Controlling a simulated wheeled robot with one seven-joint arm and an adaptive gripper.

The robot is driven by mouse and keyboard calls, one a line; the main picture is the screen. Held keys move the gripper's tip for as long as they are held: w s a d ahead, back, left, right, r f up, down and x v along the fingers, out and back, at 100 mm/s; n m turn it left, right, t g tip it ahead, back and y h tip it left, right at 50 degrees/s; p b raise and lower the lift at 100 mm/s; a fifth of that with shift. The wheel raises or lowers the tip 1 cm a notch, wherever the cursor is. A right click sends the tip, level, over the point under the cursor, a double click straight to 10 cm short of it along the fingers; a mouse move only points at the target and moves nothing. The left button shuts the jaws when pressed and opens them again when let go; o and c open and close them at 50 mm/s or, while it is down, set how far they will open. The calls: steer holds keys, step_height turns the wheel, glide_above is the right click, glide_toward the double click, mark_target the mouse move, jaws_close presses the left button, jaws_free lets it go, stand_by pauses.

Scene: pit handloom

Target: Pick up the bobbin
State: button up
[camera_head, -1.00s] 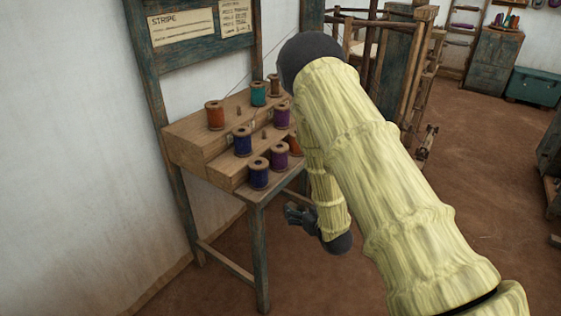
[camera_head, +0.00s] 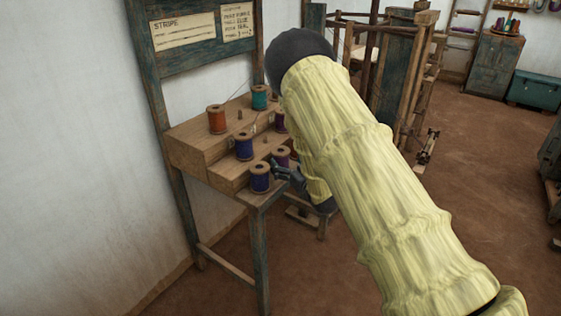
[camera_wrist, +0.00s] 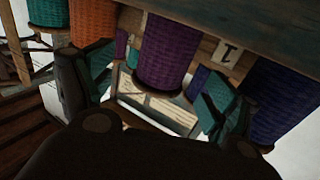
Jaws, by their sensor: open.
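Several wound bobbins stand upright on a stepped wooden rack (camera_head: 190,153). In the head view, a dark blue bobbin (camera_head: 260,178) is at the front, and a purple bobbin (camera_head: 282,154) behind it is partly hidden by my arm. My gripper (camera_head: 286,177) is low at the rack's front right, close beside these two. In the wrist view, my gripper (camera_wrist: 155,82) is open, with one finger on each side of a purple bobbin (camera_wrist: 168,48). I cannot tell whether the fingers touch it. A blue bobbin (camera_wrist: 272,98) is outside the right finger.
Another blue bobbin (camera_head: 243,145), an orange bobbin (camera_head: 216,119) and a teal bobbin (camera_head: 259,97) stand higher on the rack. A wooden table (camera_head: 262,240) bears the rack. A wall is at left; open floor (camera_head: 470,190) is at right.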

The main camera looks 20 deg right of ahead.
steer(key=shift+p+x, duration=0.55)
steer(key=shift+x, duration=1.9)
steer(key=shift+a, duration=0.15)
steer(key=c, duration=1.2)
